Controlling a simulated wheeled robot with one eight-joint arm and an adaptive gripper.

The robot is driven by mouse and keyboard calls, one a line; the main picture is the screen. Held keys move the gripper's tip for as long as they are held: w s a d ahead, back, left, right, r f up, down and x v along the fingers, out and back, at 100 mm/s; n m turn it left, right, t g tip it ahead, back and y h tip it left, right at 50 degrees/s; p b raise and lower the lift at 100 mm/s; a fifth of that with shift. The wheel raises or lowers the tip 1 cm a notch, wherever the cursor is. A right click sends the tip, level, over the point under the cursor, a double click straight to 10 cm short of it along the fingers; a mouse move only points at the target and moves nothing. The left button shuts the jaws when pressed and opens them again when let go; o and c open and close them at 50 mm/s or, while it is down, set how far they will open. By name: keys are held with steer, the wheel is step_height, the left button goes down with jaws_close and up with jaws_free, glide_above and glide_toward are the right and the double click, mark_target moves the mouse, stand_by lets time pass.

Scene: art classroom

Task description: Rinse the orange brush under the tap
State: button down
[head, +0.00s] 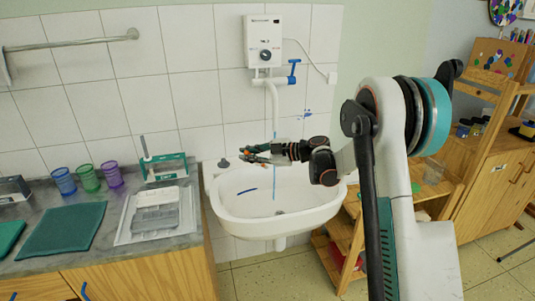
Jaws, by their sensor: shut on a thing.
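My gripper (255,153) is held over the white sink (238,215), under the wall tap, and points left. It is shut on a small orange thing, which looks like the orange brush (257,150). The fingers hide most of the brush, and I cannot make out its bristles. The tap's white spout (274,105) hangs from a white wall heater with a blue lever (293,72). A thin bluish stream (274,182) runs down from the spout into the basin, past my gripper. I cannot tell whether it touches the brush.
A dark blue streak (247,191) lies in the basin. The counter at left holds coloured cups (88,178), a white tray (128,235), a rack with a green base (165,170) and a green mat (65,230). A wooden shelf (345,240) stands right of the sink.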

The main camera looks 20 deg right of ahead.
stand_by(0.3)
steer(key=s+a+r+p, duration=0.1)
steer(key=s+a+r, duration=0.3)
steer(key=shift+a+p, duration=0.25)
steer(key=shift+p, duration=0.15)
stand_by(0.3)
stand_by(0.4)
